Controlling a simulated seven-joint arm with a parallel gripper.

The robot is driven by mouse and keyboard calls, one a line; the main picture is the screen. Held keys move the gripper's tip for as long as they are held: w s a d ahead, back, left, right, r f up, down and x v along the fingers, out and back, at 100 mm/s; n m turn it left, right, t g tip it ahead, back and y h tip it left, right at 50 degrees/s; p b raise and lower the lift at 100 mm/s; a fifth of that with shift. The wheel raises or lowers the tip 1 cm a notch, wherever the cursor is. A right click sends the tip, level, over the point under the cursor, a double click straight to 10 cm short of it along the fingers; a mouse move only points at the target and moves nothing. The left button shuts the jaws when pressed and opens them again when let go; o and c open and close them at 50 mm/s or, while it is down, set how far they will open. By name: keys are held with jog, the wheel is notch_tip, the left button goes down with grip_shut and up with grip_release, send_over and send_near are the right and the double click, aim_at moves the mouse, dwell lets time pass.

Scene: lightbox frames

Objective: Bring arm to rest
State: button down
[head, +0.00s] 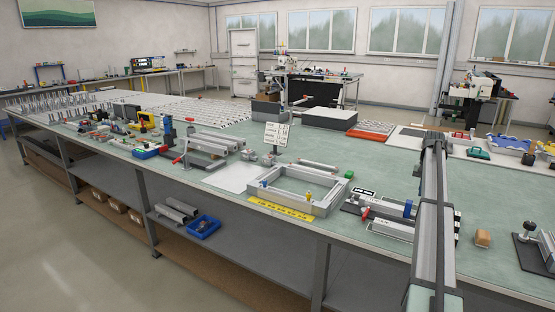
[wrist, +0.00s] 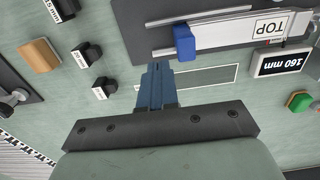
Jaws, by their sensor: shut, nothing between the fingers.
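My gripper (wrist: 157,72) shows in the wrist view, with its blue-grey fingers together and nothing between them. It is over the green bench top, just short of a grey fixture with a blue block (wrist: 184,42) and a bar marked TOP (wrist: 262,30). The fingertips look apart from the block, though their height above the bench is hard to tell. In the head view I cannot make out the gripper; the same blue block (head: 408,208) stands on the fixture at the right.
A wooden block (wrist: 39,56), small labelled black pieces (wrist: 82,56) and a 160 mm sign (wrist: 283,61) lie around the gripper. In the head view, a grey frame (head: 322,206) with a yellow scale (head: 282,209) lies left of the fixture. Bare bench (head: 375,165) shows behind it.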

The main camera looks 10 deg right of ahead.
jog(key=s+a+f+m+h, duration=0.1)
jog(key=s+a+f+m, duration=0.1)
jog(key=s+a+f, duration=0.45)
jog(key=s+a+f+m+h, duration=0.1)
jog(key=s+a+f+m, duration=0.15)
jog(key=s+a, duration=0.55)
jog(key=s+a+f+m+h, duration=0.1)
jog(key=s+a+f, duration=0.45)
jog(key=a, duration=0.25)
jog(key=s+a+f+n+g+y, duration=0.1)
jog(key=s+a+f+n, duration=0.3)
jog(key=a+f, duration=0.85)
jog(key=s+a+f+n+g+y, duration=0.1)
jog(key=s+a+f+n+y, duration=0.3)
jog(key=a+f, duration=0.85)
jog(key=s+a+f+n+g, duration=0.1)
jog(key=s+a+f+n, duration=0.1)
jog(key=s+a+f, duration=0.2)
jog(key=s+a+f+n+g+h, duration=0.1)
jog(key=s+a+f, duration=0.3)
jog(key=s+f, duration=0.4)
jog(key=s+a+f+n+g+h, duration=0.1)
jog(key=s+f, duration=0.5)
jog(key=s, duration=0.7)
jog(key=a+n+g, duration=0.1)
jog(key=a+n, duration=0.1)
jog(key=a, duration=0.1)
jog(key=shift+s+a+f+g, duration=0.25)
jog(key=shift+s+g, duration=0.1)
jog(key=shift+g, duration=0.05)
